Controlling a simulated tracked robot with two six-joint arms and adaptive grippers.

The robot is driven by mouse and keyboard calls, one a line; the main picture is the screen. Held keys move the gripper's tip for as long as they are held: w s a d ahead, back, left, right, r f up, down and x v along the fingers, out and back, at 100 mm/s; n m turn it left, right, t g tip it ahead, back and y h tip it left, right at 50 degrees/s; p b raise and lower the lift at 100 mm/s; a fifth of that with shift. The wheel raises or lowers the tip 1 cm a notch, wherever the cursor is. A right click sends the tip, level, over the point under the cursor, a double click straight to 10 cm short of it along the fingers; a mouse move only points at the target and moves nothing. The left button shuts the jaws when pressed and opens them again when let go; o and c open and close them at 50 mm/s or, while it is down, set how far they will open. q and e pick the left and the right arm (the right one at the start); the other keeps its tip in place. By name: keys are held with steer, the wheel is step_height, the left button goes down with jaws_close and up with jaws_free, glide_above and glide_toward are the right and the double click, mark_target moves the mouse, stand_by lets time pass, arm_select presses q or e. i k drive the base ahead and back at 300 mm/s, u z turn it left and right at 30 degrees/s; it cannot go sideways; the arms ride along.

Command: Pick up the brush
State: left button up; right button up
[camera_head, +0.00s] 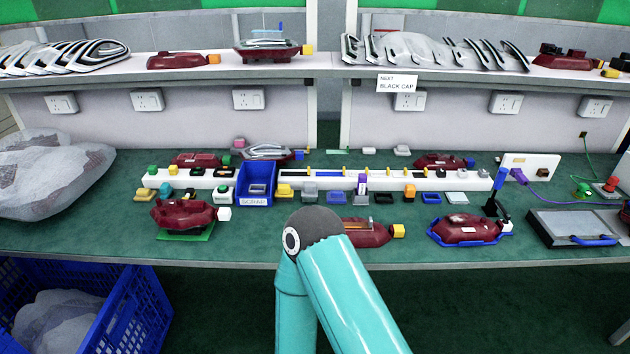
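I cannot make out a brush with certainty on the green bench (290,240). A small upright purple and white piece (362,183) stands at the middle of the white strip, too small to identify. A dark upright piece with a blue top (495,190) stands near the strip's right end; I cannot tell what it is. A teal arm of mine rises from the bottom centre and bends at a dark grey joint in front of the bench. It partly hides a dark red lamp (368,233). Neither of my grippers shows.
A blue SCRAP bin (257,180) stands left of centre. Red lamps sit at the left (183,214) and right (467,229). A grey case (578,228) lies at the right edge. A blue crate (115,315) stands below left. The bench front between lamps has some free room.

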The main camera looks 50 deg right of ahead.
mark_target(284, 193)
steer(key=z, duration=0.4)
steer(key=i, duration=1)
steer(key=z, duration=0.5)
steer(key=k, duration=0.8)
steer(key=z, duration=0.25)
steer(key=i, duration=0.7)
steer(key=u, duration=0.05)
